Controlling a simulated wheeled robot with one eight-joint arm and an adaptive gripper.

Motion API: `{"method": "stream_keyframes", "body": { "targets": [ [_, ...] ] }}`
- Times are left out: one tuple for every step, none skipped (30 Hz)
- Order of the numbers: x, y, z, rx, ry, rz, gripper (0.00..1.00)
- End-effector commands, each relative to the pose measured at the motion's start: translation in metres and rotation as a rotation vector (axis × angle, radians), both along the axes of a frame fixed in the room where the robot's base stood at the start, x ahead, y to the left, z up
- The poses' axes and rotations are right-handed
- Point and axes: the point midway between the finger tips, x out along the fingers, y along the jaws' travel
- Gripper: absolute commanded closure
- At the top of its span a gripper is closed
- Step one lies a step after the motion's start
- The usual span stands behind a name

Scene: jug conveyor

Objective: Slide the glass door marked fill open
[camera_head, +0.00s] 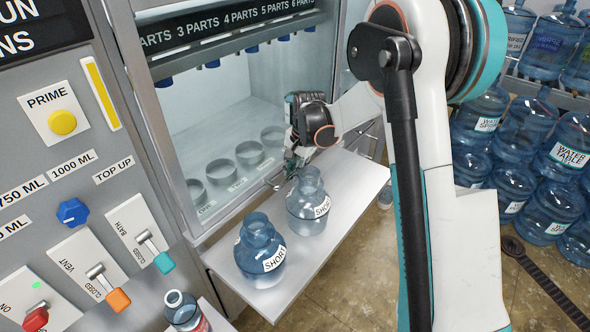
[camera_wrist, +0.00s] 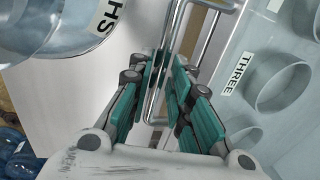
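A glass-fronted cabinet bay (camera_head: 225,100) stands open to sight behind the shelf; I cannot make out a fill label or the pane's edges. A thin metal bar handle (camera_head: 274,181) is at the bay's lower front. In the wrist view the handle (camera_wrist: 209,38) is a bent chrome bar. My gripper (camera_head: 291,163) is at this handle, above the back edge of the shelf. In the wrist view my gripper (camera_wrist: 168,78) has its teal pads close on both sides of the bar, which runs between them. The fingertips partly hide the bar.
Two blue jugs labelled SHORT, a near one (camera_head: 259,252) and a far one (camera_head: 309,203), stand on the metal shelf (camera_head: 338,192), the far one close below my gripper. Inside the bay are several ring holders (camera_head: 221,171). A control panel (camera_head: 60,170) is at left, stacked bottles (camera_head: 515,150) at right.

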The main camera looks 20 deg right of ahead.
Motion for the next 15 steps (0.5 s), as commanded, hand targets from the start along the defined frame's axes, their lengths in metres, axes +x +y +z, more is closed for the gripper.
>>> {"method": "stream_keyframes", "body": {
  "targets": [
    [0.0,0.0,0.0,0.0,0.0,0.0,1.0],
    [0.0,0.0,0.0,0.0,0.0,0.0,1.0],
    [0.0,0.0,0.0,0.0,0.0,0.0,1.0],
    [0.0,0.0,0.0,0.0,0.0,0.0,1.0],
    [0.0,0.0,0.0,0.0,0.0,0.0,1.0],
    [0.0,0.0,0.0,0.0,0.0,0.0,1.0],
    [0.0,0.0,0.0,0.0,0.0,0.0,1.0],
    [0.0,0.0,0.001,0.0,0.0,0.0,1.0],
    [0.0,0.0,0.002,0.0,0.0,0.0,1.0],
    [0.0,0.0,0.004,0.0,0.0,0.0,1.0],
    [0.0,0.0,0.007,0.0,0.0,0.0,1.0],
    [0.0,0.0,0.011,0.0,0.0,0.0,1.0],
    [0.0,0.0,0.015,0.0,0.0,0.0,1.0],
    [0.0,0.0,0.019,0.0,0.0,0.0,1.0],
    [0.0,0.0,0.027,0.001,-0.001,0.0,1.0]
  ]
}}
